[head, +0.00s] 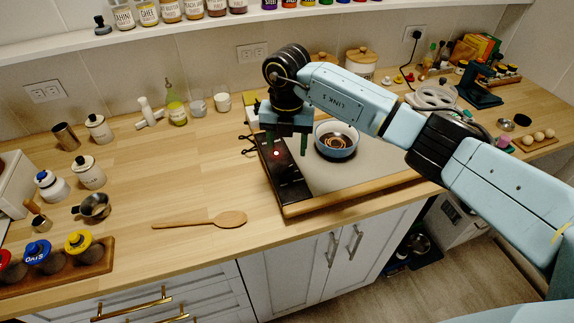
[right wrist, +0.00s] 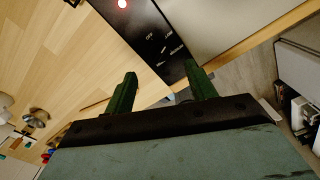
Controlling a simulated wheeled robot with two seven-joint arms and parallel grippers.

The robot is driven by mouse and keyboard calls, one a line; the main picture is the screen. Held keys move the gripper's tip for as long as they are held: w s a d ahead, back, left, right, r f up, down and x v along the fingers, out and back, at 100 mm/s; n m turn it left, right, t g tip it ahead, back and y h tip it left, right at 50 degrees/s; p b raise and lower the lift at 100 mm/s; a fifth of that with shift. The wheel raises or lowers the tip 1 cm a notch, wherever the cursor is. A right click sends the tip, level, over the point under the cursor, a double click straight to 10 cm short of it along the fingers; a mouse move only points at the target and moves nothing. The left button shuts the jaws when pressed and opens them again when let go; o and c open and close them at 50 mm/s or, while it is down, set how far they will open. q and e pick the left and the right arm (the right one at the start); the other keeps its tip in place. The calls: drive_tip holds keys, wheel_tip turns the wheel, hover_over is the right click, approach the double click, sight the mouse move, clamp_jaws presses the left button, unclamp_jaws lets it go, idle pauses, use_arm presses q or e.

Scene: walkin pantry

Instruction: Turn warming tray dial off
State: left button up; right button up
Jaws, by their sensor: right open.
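The warming tray (head: 370,177) sits on the wooden counter, with a grey top and a black control panel (head: 290,188) along its left side. A red light (head: 277,153) glows on the panel and also shows in the right wrist view (right wrist: 122,4). White lettering, including "OFF", is on the panel in the right wrist view. I cannot make out the dial clearly in either view. My right gripper (head: 287,151) is open and empty, its green fingers pointing down over the panel's far part. In the right wrist view its fingers (right wrist: 160,88) are apart. My left gripper is not in view.
A blue bowl (head: 336,141) stands on the tray, right of my right gripper. A wooden spoon (head: 205,220) lies on the counter left of the tray. A metal pot (head: 95,206) and jars stand further left. The counter between spoon and panel is clear.

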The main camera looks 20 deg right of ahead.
sight(287, 168)
wheel_tip(287, 168, down, 8)
drive_tip(key=shift+r, duration=0.15)
drive_tip(key=shift+c, duration=0.5)
drive_tip(key=c, duration=0.9)
